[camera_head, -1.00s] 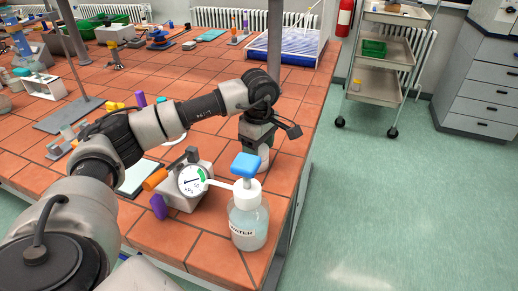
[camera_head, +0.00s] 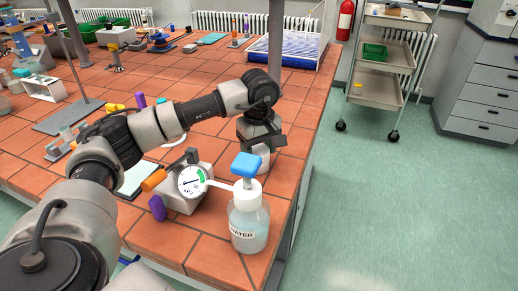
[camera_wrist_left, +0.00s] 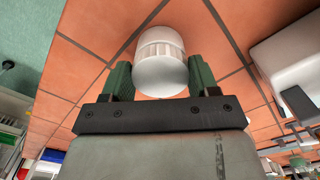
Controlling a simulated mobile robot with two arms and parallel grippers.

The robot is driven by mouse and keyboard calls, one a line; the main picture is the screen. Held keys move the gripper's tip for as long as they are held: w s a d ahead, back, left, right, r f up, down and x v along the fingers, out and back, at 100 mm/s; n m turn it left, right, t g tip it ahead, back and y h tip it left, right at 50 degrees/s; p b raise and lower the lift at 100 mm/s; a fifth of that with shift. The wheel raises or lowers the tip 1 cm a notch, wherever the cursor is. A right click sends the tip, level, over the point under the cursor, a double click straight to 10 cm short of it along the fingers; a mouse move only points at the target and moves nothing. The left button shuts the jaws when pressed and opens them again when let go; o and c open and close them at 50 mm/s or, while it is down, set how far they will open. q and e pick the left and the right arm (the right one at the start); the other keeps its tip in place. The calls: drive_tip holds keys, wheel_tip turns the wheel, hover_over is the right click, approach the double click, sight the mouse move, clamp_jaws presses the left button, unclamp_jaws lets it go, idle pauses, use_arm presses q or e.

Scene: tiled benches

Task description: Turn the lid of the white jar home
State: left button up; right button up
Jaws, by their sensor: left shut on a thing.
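The white jar (camera_head: 262,158) stands upright on the tiled bench near its right edge, partly hidden under my left gripper (camera_head: 260,146). In the left wrist view the jar's lid (camera_wrist_left: 160,76) shows as a smooth white top with a ribbed side. The green fingers of my left gripper (camera_wrist_left: 160,84) lie on either side of the lid and are shut on it. I cannot see the thread or how far the lid is seated. My right gripper is not in view.
A clear wash bottle with a blue top (camera_head: 248,218) stands in front of the jar, close to the bench edge. A grey gauge box (camera_head: 190,190) is left of it. A blue rack tray (camera_head: 283,50) lies behind. Bare tiles (camera_head: 205,140) lie left of the jar.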

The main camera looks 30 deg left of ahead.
use_arm(q)
drive_tip(key=shift+f, duration=0.15)
drive_tip(key=shift+f+m+b, duration=0.1)
drive_tip(key=shift+m+b, duration=0.2)
drive_tip(key=shift+m, duration=0.4)
drive_tip(key=m, duration=0.3)
drive_tip(key=shift+s+b, duration=0.1)
drive_tip(key=shift+b, duration=0.2)
drive_tip(key=o, duration=1.3)
drive_tip(key=shift+m, duration=0.3)
drive_tip(key=shift+r, duration=0.2)
drive_tip(key=shift+r+p, duration=2.4)
drive_tip(key=shift+r, duration=1.1)
